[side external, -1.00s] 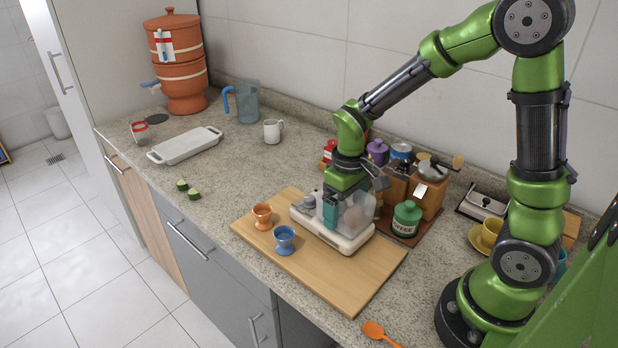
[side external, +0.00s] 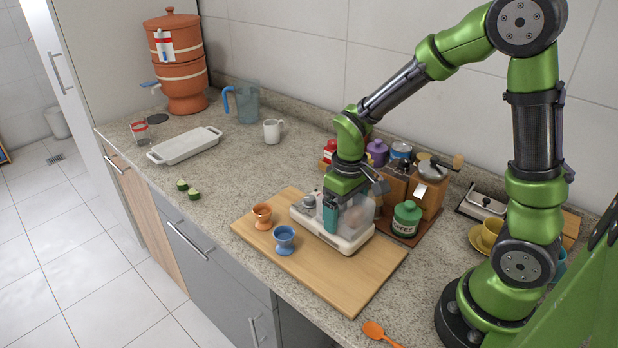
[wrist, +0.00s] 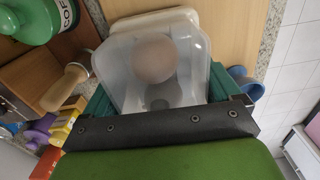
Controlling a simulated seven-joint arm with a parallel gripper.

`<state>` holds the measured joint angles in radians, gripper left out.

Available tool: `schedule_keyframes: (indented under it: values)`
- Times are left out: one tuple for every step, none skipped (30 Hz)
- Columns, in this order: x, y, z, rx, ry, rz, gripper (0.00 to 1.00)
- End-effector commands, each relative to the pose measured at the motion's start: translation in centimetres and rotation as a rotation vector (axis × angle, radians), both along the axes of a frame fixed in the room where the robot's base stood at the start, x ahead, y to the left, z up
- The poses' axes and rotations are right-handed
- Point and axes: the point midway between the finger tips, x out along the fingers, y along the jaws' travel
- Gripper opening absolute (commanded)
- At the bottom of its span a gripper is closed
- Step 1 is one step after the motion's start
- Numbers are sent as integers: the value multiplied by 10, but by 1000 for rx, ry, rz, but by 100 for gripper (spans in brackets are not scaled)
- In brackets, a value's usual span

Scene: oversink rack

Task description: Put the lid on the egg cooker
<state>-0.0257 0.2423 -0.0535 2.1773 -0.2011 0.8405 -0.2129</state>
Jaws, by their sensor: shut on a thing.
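A brown egg (wrist: 155,60) shows through the clear lid. My gripper hides part of the lid and cooker in the side view.
An orange egg cup (side external: 262,216) and a blue egg cup (side external: 284,240) stand left of the cooker on the wooden board (side external: 370,275). A green coffee jar (side external: 407,218) and a wooden rack with jars stand close behind on the right. The board's front right is clear.

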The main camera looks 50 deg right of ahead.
Motion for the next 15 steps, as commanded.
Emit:
schedule_keyframes:
  values:
    - [0, 0, 0, 0, 0, 0, 60]
    - [0, 0, 0, 0, 0, 0, 60]
    - [0, 0, 0, 0, 0, 0, 60]
    - [0, 0, 0, 0, 0, 0, 60]
    - [0, 0, 0, 0, 0, 0, 60]
    - [0, 0, 0, 0, 0, 0, 94]
    - [0, 0, 0, 0, 0, 0, 98]
    - [0, 0, 0, 0, 0, 0, 100]
    - [0, 0, 0, 0, 0, 0, 100]
    - [0, 0, 0, 0, 0, 0, 100]
    - [0, 0, 0, 0, 0, 0, 100]
    - [0, 0, 0, 0, 0, 0, 100]
    - [0, 0, 0, 0, 0, 0, 100]
    - [0, 0, 0, 0, 0, 0, 100]
    - [0, 0, 1, 0, -1, 0, 100]
